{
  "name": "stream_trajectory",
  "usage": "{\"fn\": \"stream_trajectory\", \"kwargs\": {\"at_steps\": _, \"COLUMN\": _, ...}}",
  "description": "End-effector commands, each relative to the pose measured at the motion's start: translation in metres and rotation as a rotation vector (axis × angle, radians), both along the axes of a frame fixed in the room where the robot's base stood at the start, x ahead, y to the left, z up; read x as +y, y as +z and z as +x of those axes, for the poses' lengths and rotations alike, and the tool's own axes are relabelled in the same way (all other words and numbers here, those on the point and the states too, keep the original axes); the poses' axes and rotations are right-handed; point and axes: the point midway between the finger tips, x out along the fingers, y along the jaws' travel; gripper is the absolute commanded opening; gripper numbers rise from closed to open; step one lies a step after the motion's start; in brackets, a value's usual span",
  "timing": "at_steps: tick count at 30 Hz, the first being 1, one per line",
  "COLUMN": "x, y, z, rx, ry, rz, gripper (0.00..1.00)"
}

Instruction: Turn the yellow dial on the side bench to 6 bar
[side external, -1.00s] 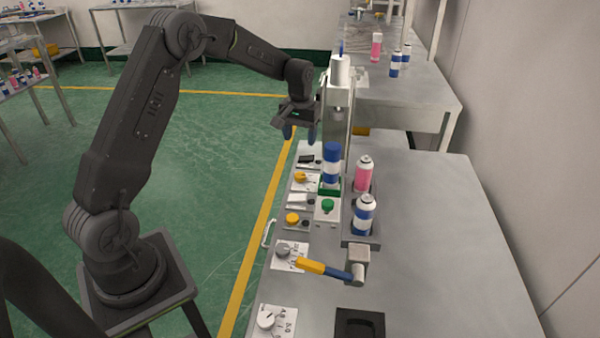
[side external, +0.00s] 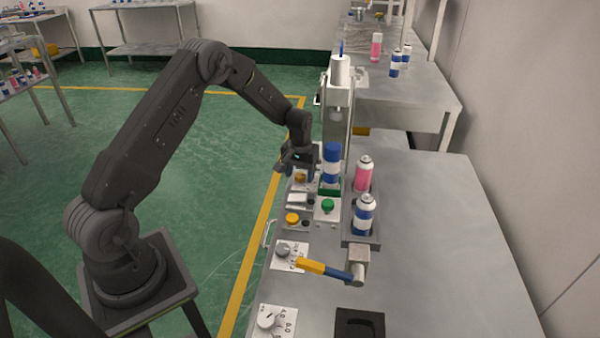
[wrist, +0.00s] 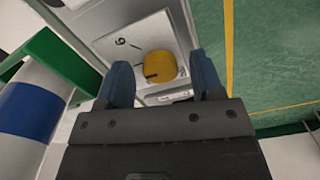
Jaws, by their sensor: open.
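The yellow dial (side external: 300,178) sits on a white plate at the left edge of the grey bench, partly hidden by my gripper in the side view. The wrist view shows the dial (wrist: 162,66) on its white plate (wrist: 125,42), which bears a printed 6. A short dark mark shows at the dial's left side; I cannot tell its exact setting. My gripper (side external: 297,170) is just above the dial, pointing down. In the wrist view its two dark blue fingers (wrist: 161,70) are apart, with the dial framed between and beyond their tips. I see no contact.
A blue-and-white can (side external: 331,165) stands in a green holder beside my gripper, near the crimping column (side external: 337,110). The bench's right side is clear.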

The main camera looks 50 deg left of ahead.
Motion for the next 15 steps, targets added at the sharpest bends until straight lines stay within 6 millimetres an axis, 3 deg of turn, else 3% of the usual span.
{"fn": "stream_trajectory", "kwargs": {"at_steps": 3, "x": 0.0001, "y": 0.0002, "z": 0.0001, "rx": 0.0, "ry": 0.0, "rz": 0.0, "gripper": 0.61}}
{"fn": "stream_trajectory", "kwargs": {"at_steps": 15, "x": 0.0, "y": 0.0005, "z": 0.0, "rx": 0.0, "ry": 0.0, "rz": 0.0, "gripper": 0.23}}
